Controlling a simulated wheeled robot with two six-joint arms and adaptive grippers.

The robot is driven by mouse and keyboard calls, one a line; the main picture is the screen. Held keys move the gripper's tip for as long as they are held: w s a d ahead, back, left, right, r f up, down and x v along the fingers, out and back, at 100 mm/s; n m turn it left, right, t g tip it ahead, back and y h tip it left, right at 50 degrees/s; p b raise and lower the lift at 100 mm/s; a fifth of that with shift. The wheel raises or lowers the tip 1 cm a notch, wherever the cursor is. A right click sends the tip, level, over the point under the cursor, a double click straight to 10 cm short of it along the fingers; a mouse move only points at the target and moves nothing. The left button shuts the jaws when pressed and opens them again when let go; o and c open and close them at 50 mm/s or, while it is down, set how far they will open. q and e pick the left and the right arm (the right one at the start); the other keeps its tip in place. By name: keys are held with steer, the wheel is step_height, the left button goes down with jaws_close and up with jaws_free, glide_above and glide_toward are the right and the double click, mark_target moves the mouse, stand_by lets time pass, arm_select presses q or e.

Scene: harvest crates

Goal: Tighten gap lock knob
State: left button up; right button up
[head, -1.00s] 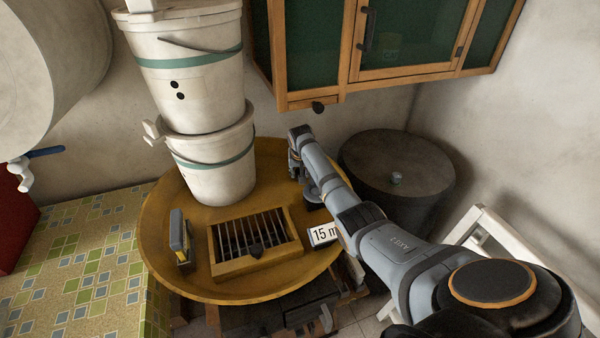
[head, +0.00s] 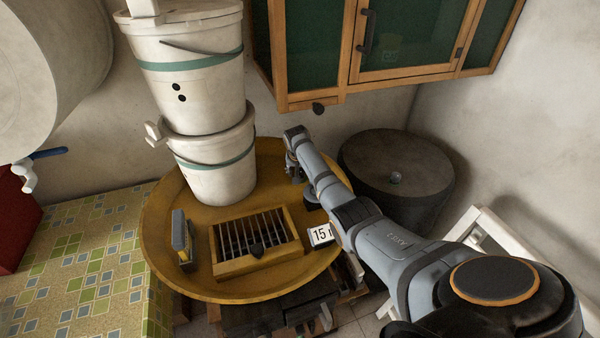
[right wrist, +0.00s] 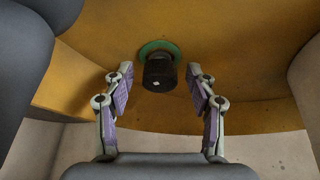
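A black cylindrical knob (right wrist: 159,76) with a small white mark stands on a green collar (right wrist: 160,50) on a yellow-brown surface in the right wrist view. My right gripper (right wrist: 159,82) is open there, with one finger on each side of the knob and a gap on both sides. In the head view my right gripper (head: 293,172) is over the right back part of the round yellow table (head: 160,250); I cannot make out the green-collared knob there. My left gripper is not in view.
Two stacked white buckets (head: 215,180) stand left of my right gripper. A slatted wooden box (head: 230,268), a grey-and-yellow block (head: 181,240) and a white "15" card (head: 320,235) are at the front. A dark drum (head: 400,200) stands at the right, below a wall cabinet (head: 400,75).

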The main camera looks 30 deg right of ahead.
steer(key=v, duration=1.2)
steer(key=shift+w+d, duration=0.1)
stand_by(0.4)
